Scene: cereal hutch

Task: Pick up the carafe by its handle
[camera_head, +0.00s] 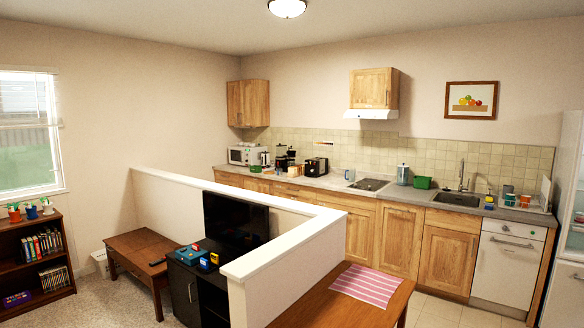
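On the far counter a dark coffee maker (284,158) stands left of the toaster (316,167). A small light and dark jug-like vessel (265,159) stands just left of the coffee maker. A silver pot-like vessel (402,174) stands right of the cooktop. At this distance I cannot tell which of these is the carafe, and no handle is clear. Neither of my grippers is in view.
A white-topped half wall (240,193) stands between me and the far-left counter. A wooden table (390,297) with a striped mat (367,287) is in front. Open floor (440,312) lies right of the table. A fridge (565,230) stands at far right.

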